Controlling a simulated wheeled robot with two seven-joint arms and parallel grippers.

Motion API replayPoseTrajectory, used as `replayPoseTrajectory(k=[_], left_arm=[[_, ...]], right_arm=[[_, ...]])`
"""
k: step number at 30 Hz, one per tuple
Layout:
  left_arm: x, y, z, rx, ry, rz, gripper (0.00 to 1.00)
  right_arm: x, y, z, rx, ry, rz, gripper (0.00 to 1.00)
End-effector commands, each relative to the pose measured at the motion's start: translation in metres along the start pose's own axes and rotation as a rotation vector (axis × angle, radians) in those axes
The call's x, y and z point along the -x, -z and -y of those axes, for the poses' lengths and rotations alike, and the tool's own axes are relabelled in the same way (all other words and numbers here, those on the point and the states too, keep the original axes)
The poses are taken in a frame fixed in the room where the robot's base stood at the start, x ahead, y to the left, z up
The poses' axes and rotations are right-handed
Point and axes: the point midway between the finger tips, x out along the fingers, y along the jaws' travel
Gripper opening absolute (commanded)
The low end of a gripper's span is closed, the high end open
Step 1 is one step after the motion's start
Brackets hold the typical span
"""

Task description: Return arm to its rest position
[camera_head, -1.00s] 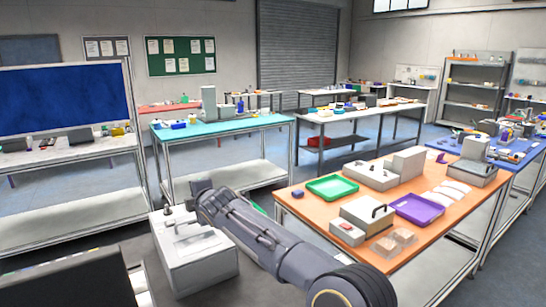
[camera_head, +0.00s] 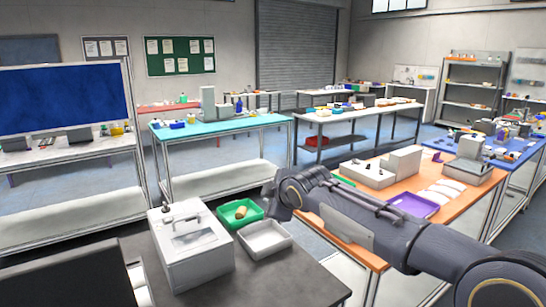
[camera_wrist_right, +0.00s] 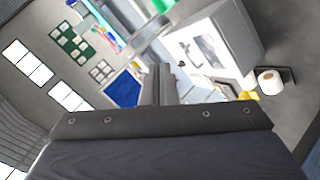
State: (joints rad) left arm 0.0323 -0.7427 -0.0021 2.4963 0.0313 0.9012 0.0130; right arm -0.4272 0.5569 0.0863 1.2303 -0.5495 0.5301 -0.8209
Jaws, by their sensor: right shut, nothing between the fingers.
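My right arm reaches in from the lower right of the head view. Its gripper (camera_head: 280,200) is in the air just right of a green tray and a white tray, apart from both as far as I can tell. In the right wrist view the two dark fingers (camera_wrist_right: 163,85) are pressed together with nothing between them. My left gripper does not show in the head view.
A white boxy machine (camera_head: 190,250) stands on the dark table (camera_head: 290,285). Beside it are the green tray (camera_head: 228,222), holding a tan item, and the empty white tray (camera_head: 265,240). An orange table (camera_head: 365,255) lies behind my right arm.

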Motion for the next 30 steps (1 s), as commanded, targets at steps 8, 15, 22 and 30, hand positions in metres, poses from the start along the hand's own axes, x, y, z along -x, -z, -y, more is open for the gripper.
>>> replayPoseTrajectory(k=[8,15,22,30], left_arm=[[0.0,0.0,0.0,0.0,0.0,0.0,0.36],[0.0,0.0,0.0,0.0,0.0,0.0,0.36],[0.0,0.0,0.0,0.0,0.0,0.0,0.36],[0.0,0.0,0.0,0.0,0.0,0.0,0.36]], right_arm=[[0.15,-0.136,0.06,-0.594,0.095,0.186,0.0],[0.257,-0.2,0.188,-1.153,0.153,0.336,0.0],[0.3,-0.209,0.295,-1.546,0.188,0.421,0.0],[0.307,-0.206,0.326,-1.658,0.202,0.445,0.0]])
